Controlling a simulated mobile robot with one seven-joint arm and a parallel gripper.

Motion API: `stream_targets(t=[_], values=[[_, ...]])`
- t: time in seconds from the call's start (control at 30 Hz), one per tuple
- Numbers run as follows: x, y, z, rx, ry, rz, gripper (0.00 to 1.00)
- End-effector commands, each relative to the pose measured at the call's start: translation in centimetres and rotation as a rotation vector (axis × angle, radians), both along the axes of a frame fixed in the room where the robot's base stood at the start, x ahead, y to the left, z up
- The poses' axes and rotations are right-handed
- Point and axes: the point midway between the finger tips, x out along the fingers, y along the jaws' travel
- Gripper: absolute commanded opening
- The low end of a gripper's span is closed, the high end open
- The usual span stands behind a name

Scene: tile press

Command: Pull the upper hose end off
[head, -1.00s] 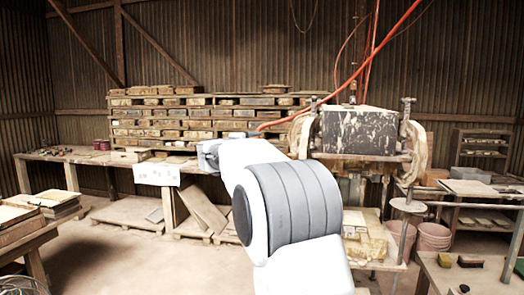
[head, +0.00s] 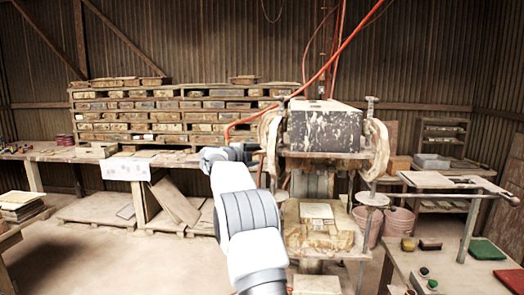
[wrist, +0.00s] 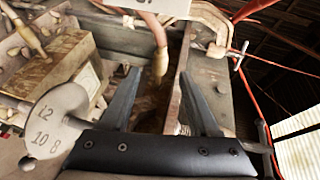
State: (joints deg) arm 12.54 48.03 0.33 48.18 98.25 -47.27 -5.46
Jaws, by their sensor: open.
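In the wrist view a reddish hose (wrist: 153,30) comes down from the top and ends in a tan fitting (wrist: 160,64). This hose end shows between the tips of my gripper (wrist: 162,76), whose two fingers are open and apart. I cannot tell whether they touch it. A second hose end (wrist: 32,40) with a tan fitting is at the upper left. I cannot tell for sure which is the upper one. In the head view a red hose (head: 345,50) runs down to the left side of the press (head: 325,128), near my gripper (head: 228,154); the fingers are not clear there.
A round disc with numbers (wrist: 56,118) is close to the left finger in the wrist view. A red line (wrist: 253,98) passes on the right. In the head view a long bench (head: 65,153) and stacked pallets lie behind; a side table (head: 450,262) stands at right.

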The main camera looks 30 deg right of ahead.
Motion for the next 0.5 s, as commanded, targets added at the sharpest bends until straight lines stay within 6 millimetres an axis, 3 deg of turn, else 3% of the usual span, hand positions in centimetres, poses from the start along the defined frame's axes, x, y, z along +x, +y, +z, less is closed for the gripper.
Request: stream_targets(t=[0.2, 0.5], values=[[1.5, -2.7, -0.3, 0.001, 0.001, -0.002, 0.62], [2.6, -4.5, -0.8, -0.001, 0.002, 0.0, 0.62]])
